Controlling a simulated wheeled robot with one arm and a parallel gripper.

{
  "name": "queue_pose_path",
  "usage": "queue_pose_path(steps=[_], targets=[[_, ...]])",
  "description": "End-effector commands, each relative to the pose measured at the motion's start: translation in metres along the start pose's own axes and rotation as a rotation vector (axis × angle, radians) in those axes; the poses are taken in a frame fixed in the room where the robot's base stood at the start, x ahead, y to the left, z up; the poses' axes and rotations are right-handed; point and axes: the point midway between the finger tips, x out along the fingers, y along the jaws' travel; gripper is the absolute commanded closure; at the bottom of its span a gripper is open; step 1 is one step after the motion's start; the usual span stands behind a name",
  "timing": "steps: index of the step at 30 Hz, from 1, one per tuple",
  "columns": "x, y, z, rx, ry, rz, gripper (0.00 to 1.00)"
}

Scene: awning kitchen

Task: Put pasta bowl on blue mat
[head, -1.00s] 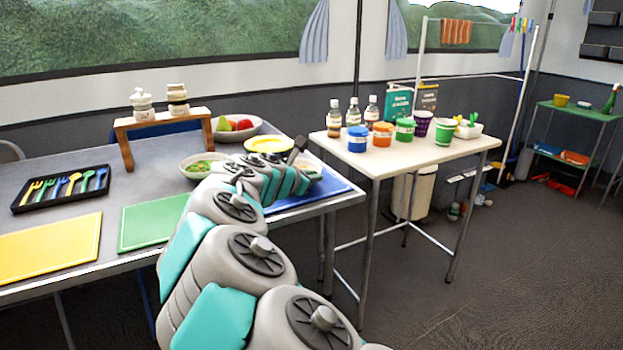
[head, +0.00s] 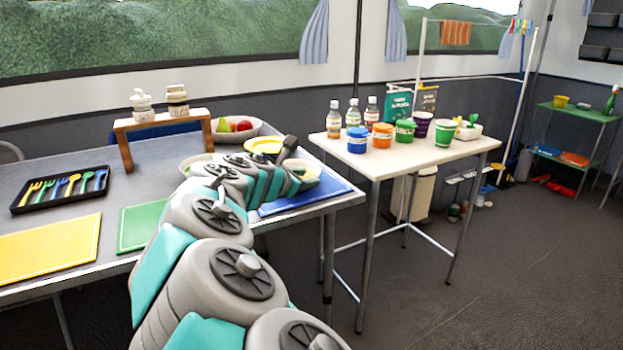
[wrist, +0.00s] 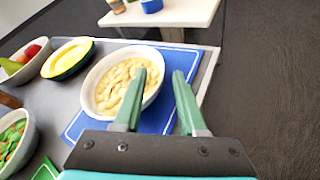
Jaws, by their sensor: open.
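The pasta bowl (wrist: 121,84) is white with pale pasta inside. In the wrist view it sits upright over the blue mat (wrist: 82,124), appearing to rest on it. In the head view the bowl (head: 307,174) shows partly behind my arm, with the blue mat (head: 325,194) under and around it. My gripper (wrist: 159,74) is open at the bowl's right side in the wrist view. One finger overlaps the bowl's inside and the other is outside its rim; contact cannot be told. My arm hides the fingers in the head view.
A yellow plate (wrist: 68,58), a fruit bowl (wrist: 22,66) and a bowl of green food (wrist: 14,138) stand left of the mat. A green mat (head: 142,226) lies nearby. A white side table (head: 440,153) with jars and cups stands beyond the table edge.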

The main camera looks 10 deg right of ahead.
Motion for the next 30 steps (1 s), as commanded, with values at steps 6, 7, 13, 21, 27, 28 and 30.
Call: queue_pose_path(steps=[6, 7, 13, 21, 27, 28, 30], targets=[[-0.045, 0.001, 0.000, 0.000, -0.001, 0.006, 0.60], [-0.050, 0.001, 0.000, 0.001, -0.001, 0.005, 0.60], [-0.074, 0.000, 0.000, -0.001, 0.000, 0.001, 0.60], [-0.083, -0.001, 0.000, -0.001, 0.000, 0.000, 0.60], [-0.082, -0.002, 0.001, 0.004, 0.000, -0.002, 0.60], [-0.081, -0.004, 0.002, 0.013, 0.002, -0.007, 0.60], [-0.077, -0.017, 0.007, 0.067, 0.010, -0.036, 0.60]])
